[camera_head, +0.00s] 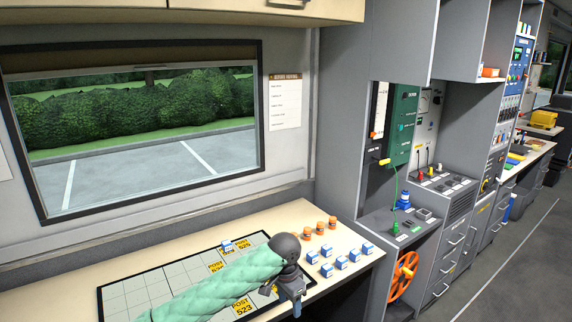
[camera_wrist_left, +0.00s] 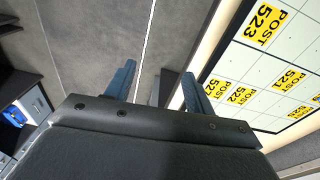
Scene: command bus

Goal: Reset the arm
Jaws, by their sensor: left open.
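My left arm, in a green quilted sleeve, reaches in over the table from the bottom of the head view. My left gripper (camera_head: 292,294) is at the table's front right edge, pointing down. In the left wrist view its two blue-grey fingers (camera_wrist_left: 158,92) stand wide apart with nothing between them. Below them is the grey floor. My right gripper is in neither view.
A gridded board (camera_head: 118,295) with yellow POST labels lies on the table. Several blue-and-white boxes (camera_head: 341,262) and orange items (camera_head: 319,228) stand at its right. A grey equipment rack (camera_head: 455,215) with an orange handwheel (camera_head: 403,277) stands further right. The aisle floor is clear.

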